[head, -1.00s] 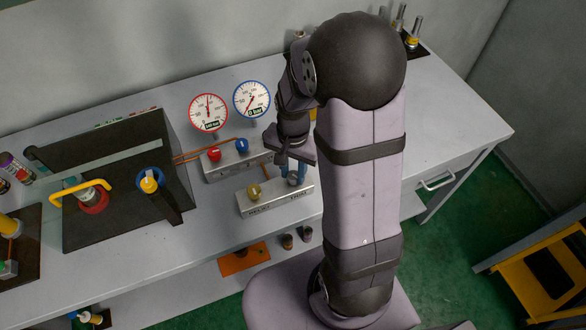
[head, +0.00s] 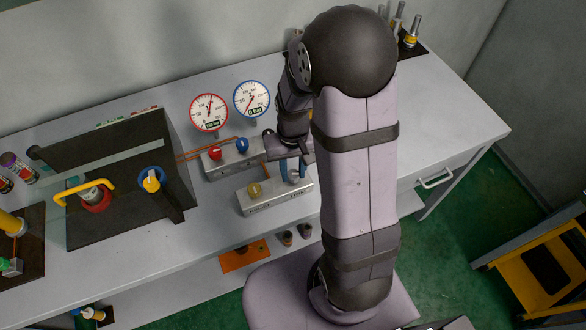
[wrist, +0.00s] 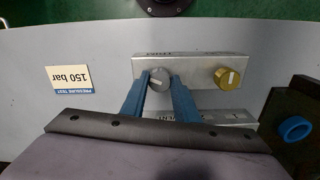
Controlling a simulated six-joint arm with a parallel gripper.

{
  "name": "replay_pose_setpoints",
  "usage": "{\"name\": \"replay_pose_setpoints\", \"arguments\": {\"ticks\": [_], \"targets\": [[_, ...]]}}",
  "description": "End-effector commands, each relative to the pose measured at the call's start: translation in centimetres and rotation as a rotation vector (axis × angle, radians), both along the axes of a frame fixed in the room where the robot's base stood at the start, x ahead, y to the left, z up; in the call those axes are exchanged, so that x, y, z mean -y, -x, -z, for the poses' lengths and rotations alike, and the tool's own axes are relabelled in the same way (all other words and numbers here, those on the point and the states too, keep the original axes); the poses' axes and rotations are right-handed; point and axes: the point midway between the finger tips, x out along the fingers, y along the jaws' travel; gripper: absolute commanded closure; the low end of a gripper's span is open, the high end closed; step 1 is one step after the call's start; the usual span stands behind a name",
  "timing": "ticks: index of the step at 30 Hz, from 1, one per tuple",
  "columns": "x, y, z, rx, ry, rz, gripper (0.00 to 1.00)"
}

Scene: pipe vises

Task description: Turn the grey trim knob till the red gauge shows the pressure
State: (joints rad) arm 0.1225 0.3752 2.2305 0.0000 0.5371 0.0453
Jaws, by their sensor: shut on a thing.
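The grey trim knob (wrist: 159,80) sits on the pale metal block (head: 262,203) and carries a white pointer line. The blue fingers of my gripper (wrist: 160,76) are shut on it, one on each side; the knob also shows partly in the head view (head: 295,177). The red gauge (head: 209,113) stands behind; its needle points nearly straight up, a little right, and its small readout is too blurred to read surely. A card (wrist: 73,77) lying on the bench reads "PRESSURE TEST 150 bar", upside down in the wrist view.
A brass knob (wrist: 228,78) is on the same block, close beside the grey one. A blue-rimmed gauge (head: 252,98) stands right of the red gauge. A manifold (head: 230,158) with red and blue knobs lies behind the block. A dark vise stand (head: 130,225) is at left.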

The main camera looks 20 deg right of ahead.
Motion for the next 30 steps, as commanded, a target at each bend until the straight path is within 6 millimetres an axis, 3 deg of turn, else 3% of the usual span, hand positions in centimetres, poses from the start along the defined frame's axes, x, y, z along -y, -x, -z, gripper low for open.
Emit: {"name": "replay_pose_setpoints", "arguments": {"ticks": [13, 14, 16, 30], "targets": [[0.02, -0.2, -0.12, 0.006, 0.001, -0.012, 0.95], [0.02, -0.2, -0.12, 0.006, 0.001, -0.012, 0.7], [0.02, -0.18, -0.12, 0.005, 0.001, -0.011, 0.54], [0.02, -0.17, -0.75, 0.005, 0.001, -0.011, 0.54]]}}
